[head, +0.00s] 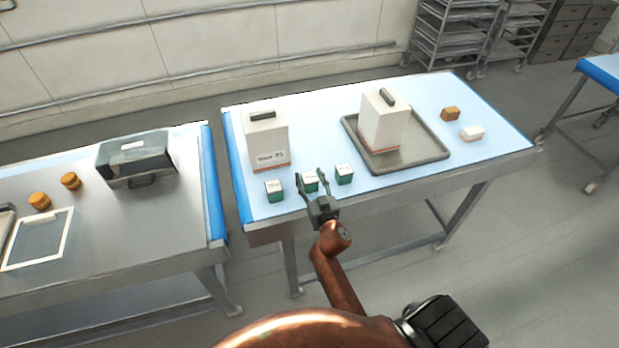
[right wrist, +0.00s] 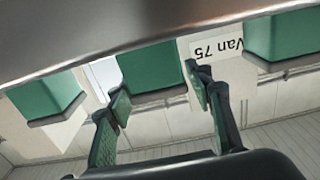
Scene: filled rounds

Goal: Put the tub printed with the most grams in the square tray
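Three small green tubs with white printed tops stand in a row near the front edge of the blue-topped table: left tub (head: 274,191), middle tub (head: 310,183), right tub (head: 344,174). Their print is too small to read. My right gripper (head: 315,188) is open at the middle tub. In the right wrist view its fingers (right wrist: 156,98) stand on either side of the middle tub (right wrist: 152,68), with the other tubs (right wrist: 48,100) (right wrist: 285,35) beyond them. A grey shallow tray (head: 432,150) lies at the table's right, a tall white box standing in it. My left gripper is not in view.
The tall white handled box (head: 381,118) fills the tray's left part. Another white box (head: 265,135), printed with "75", stands behind the tubs. The left table (head: 120,230) holds a dark container (head: 137,160).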

